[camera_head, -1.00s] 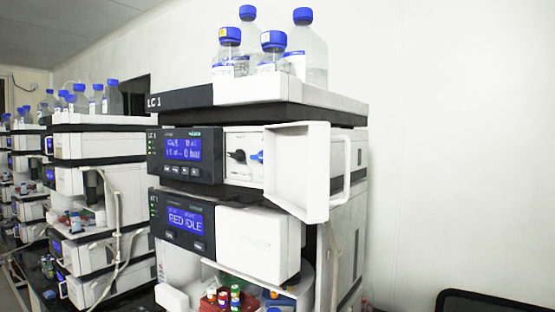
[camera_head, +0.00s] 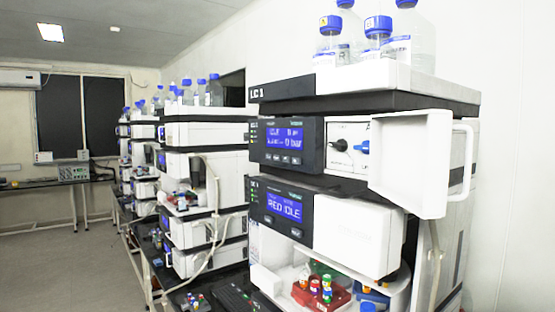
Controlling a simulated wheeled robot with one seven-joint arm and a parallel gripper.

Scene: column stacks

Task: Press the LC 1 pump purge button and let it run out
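The pump's white door (camera_head: 411,163) is swung open to the right. Behind it show a black knob (camera_head: 340,146) and a blue knob (camera_head: 366,147). I cannot tell which button is the purge button. My gripper is not in view.
Bottles with blue caps (camera_head: 378,40) stand on the stack's top tray. Coloured vials in a red rack (camera_head: 320,292) sit in the open bay below. More stacks (camera_head: 205,150) line the bench to the left. Grey floor (camera_head: 70,270) is clear at the far left.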

